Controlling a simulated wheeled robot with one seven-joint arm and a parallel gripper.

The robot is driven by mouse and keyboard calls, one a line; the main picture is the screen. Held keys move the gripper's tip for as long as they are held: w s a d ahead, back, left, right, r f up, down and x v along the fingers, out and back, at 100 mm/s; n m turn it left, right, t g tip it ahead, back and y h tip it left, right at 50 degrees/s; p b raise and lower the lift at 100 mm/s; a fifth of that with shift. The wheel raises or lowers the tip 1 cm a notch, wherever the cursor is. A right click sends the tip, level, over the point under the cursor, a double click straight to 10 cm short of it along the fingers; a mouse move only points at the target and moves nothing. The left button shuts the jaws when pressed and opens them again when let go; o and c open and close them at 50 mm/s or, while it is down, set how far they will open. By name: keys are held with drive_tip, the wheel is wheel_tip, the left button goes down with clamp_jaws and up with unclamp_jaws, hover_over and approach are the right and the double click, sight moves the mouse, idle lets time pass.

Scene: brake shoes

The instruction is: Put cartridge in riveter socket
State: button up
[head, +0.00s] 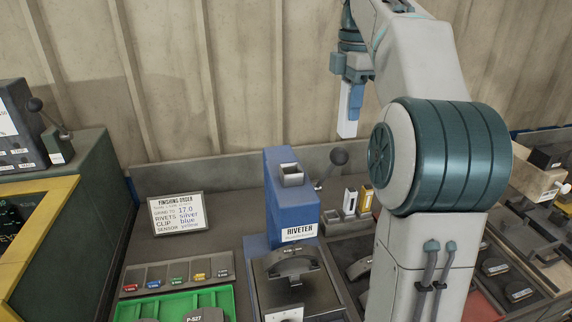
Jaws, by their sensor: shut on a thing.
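The blue riveter (291,209) stands at the middle of the bench. Its square, open-topped grey socket (290,174) is on top. My gripper (353,92) is in the air above and to the right of the riveter, pointing down. It is shut on a pale silver-white cartridge (347,123), which hangs upright below it. The cartridge is apart from the socket, and nothing shows in the socket's mouth. One blue finger shows beside the cartridge; the other finger is hidden or hard to make out.
A lever with a dark knob (339,157) rises at the riveter's right. A small rack (335,225) holds cartridges, one with yellow. A clip tray (176,279) and green tray (232,302) lie left. My arm hides some bench at right.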

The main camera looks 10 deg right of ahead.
drive_tip(key=shift+w+a+f+p, duration=0.2)
drive_tip(key=shift+w+a+f, duration=0.15)
drive_tip(key=shift+a+f, duration=1.5)
drive_tip(key=shift+w+a+f+p, duration=0.25)
drive_tip(key=shift+w+a+f, duration=0.15)
drive_tip(key=shift+a+f, duration=1.45)
drive_tip(key=shift+w+a+f+p, duration=0.2)
drive_tip(key=shift+w+a+f, duration=0.15)
drive_tip(key=shift+a+f, duration=1.5)
drive_tip(key=shift+a, duration=0.15)
drive_tip(key=o, duration=1.1)
wheel_tip(320, 180, up, 12)
drive_tip(key=shift+r+p, duration=0.15)
drive_tip(key=shift+p, duration=0.2)
